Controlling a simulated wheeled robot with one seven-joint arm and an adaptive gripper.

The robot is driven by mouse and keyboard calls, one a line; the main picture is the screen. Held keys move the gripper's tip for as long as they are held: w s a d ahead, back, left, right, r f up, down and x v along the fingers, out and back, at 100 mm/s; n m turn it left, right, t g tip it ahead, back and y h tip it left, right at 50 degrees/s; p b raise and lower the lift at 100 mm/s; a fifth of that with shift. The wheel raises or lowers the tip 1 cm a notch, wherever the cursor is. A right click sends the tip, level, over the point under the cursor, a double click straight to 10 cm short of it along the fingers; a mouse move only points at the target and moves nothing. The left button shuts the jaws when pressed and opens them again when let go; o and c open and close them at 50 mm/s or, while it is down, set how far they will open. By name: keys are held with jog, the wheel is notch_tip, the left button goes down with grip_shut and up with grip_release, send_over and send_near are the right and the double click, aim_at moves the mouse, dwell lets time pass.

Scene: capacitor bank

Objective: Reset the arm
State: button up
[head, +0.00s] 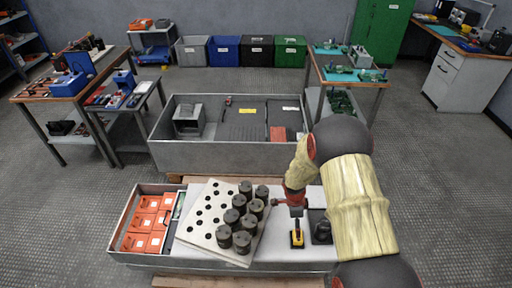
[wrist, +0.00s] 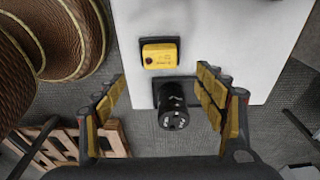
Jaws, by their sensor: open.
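My arm reaches in from the right in the head view, its padded tan links bent down over the workbench. My gripper (wrist: 162,80) is open in the wrist view, its yellow-padded fingers spread wide with nothing between them. Beyond the fingers are a black cylinder (wrist: 173,108) and a yellow block on a dark base (wrist: 160,55) on a pale surface. In the head view the yellow block (head: 297,238) and the black cylinder (head: 322,232) stand on the bench under my wrist. The gripper's fingers are hard to make out there.
A tilted white plate with holes (head: 203,215) holds several dark cylinders (head: 242,242) left of my wrist. Orange boxes (head: 150,222) fill the bench's left end. A grey metal crate (head: 225,155) stands behind.

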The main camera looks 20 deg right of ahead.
jog(key=s+a+r+n+g, duration=0.2)
jog(key=s+r+n, duration=0.3)
jog(key=s+n, duration=0.4)
jog(key=s+a+r+n+t+p, duration=0.1)
jog(key=s+a+r+n+t, duration=0.1)
jog(key=r, duration=1.2)
jog(key=s+a+r+n+t+y+p, duration=0.1)
jog(key=s+a+r+n, duration=0.4)
jog(key=r, duration=1)
jog(key=s+a+r+n+t+p, duration=0.3)
jog(key=s+r+n+t, duration=0.1)
jog(key=r, duration=1)
jog(key=shift+s+a+r+n+t+y, duration=0.2)
jog(key=shift+s+r+n+t+y, duration=0.15)
jog(key=shift+n+t, duration=0.2)
